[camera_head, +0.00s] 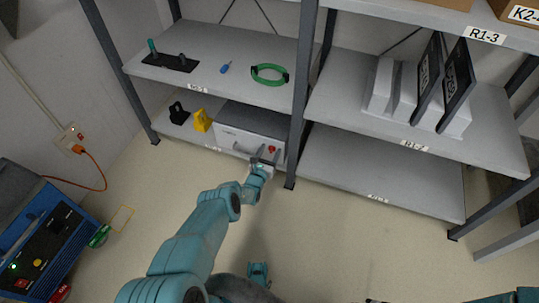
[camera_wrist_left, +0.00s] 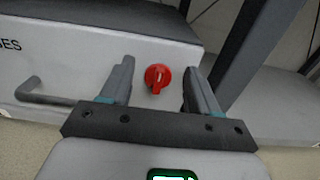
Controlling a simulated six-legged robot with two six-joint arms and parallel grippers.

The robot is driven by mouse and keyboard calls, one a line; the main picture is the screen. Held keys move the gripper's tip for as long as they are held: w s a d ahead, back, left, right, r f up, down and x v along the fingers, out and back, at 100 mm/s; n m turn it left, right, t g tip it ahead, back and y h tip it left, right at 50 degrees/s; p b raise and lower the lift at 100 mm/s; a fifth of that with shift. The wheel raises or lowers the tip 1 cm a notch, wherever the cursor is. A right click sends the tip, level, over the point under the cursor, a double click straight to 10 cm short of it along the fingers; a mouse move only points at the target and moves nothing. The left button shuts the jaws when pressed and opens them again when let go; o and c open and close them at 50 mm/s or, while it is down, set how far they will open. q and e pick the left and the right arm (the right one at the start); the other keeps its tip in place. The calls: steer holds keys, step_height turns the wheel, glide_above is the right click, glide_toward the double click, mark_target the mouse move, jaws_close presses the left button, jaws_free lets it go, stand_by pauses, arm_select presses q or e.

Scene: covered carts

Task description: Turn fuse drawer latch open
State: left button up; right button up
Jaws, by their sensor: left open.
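The fuse drawer (camera_head: 240,140) is a light grey-white box with a dark top on the lower left shelf. Its front carries a bar handle (camera_wrist_left: 50,99) at left and a red round latch (camera_wrist_left: 157,77) at right. The latch also shows in the head view (camera_head: 271,149). Its raised grip points roughly downward. My left gripper (camera_head: 264,156) is open in front of the drawer. In the left wrist view, its fingers (camera_wrist_left: 157,80) stand on either side of the latch with gaps. Contact with the drawer face cannot be told.
A black padlock-like block (camera_head: 179,114) and a yellow one (camera_head: 202,120) stand left of the drawer. A dark shelf post (camera_head: 298,110) rises just right of it. A blue cabinet (camera_head: 50,245) stands at lower left with an orange cable (camera_head: 104,172). The floor ahead is clear.

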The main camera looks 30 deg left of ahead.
arm_select(q)
steer(key=c, duration=1)
steer(key=shift+c, duration=0.2)
steer(key=shift+m, duration=0.4)
steer(key=m, duration=0.1)
steer(key=m+b, duration=0.1)
steer(key=m, duration=0.1)
steer(key=shift+d+f+m, duration=0.1)
steer(key=shift+d+m, duration=0.1)
steer(key=shift+m, duration=0.1)
steer(key=m, duration=0.2)
steer(key=m+b, duration=0.1)
steer(key=m, duration=0.1)
steer(key=shift+w+d+f, duration=0.1)
steer(key=shift+d+f, duration=0.05)
steer(key=shift+d, duration=0.05)
steer(key=m, duration=0.2)
steer(key=m+b, duration=0.1)
steer(key=m, duration=0.2)
steer(key=shift+d+f, duration=0.1)
steer(key=shift+f, duration=0.1)
steer(key=shift+f+m+b, duration=0.2)
steer(key=shift+m+b, duration=0.1)
steer(key=shift+m, duration=1.9)
